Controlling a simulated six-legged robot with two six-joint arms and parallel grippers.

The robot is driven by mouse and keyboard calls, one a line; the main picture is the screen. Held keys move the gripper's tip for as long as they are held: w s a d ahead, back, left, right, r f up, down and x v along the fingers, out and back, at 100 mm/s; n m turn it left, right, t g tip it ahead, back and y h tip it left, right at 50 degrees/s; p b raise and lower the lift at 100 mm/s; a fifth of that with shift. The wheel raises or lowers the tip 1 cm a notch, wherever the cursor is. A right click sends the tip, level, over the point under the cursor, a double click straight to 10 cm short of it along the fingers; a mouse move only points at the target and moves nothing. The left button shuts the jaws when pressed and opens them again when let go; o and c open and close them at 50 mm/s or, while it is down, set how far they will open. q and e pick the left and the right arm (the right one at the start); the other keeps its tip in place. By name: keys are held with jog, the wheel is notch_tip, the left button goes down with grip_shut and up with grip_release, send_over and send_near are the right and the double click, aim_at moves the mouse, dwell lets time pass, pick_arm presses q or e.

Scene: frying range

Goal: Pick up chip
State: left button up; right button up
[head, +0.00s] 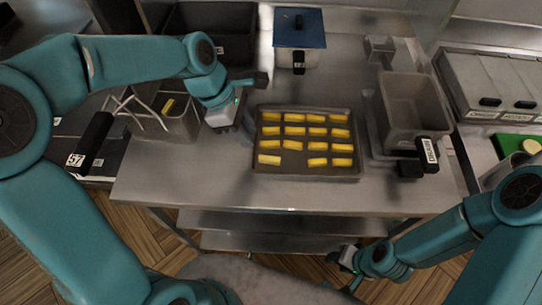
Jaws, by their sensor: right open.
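Several yellow chips (317,146) lie in rows on a dark tray (305,176) in the middle of the steel table. The front row has a gap, second from the left. Another chip (168,105) lies inside the wire-handled basket (178,128) left of the tray. My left gripper (224,118) points down between the basket and the tray, beside the tray's left edge. Its fingers are partly hidden, and I cannot see whether it is open or shut. My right gripper (345,268) is open and empty, low in front of the table's front edge.
A grey bin (410,100) with a black handle stands right of the tray. A blue-lidded container (299,30) and a dark bin (222,28) stand behind. Lidded pans (490,85) and a green board (510,142) are at the right. The table's front strip is clear.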

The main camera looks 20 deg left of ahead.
aim_at(266, 158)
pick_arm(q)
jog(key=x, duration=0.3)
jog(key=shift+w+a+f, duration=0.15)
jog(key=shift+s+d+f, duration=0.25)
jog(key=shift+d+f, duration=0.1)
jog(key=shift+d, duration=0.05)
jog(key=x, duration=0.4)
jog(key=shift+w+d+f, duration=0.1)
jog(key=shift+f, duration=0.25)
jog(key=shift+d+f, duration=0.1)
grip_shut()
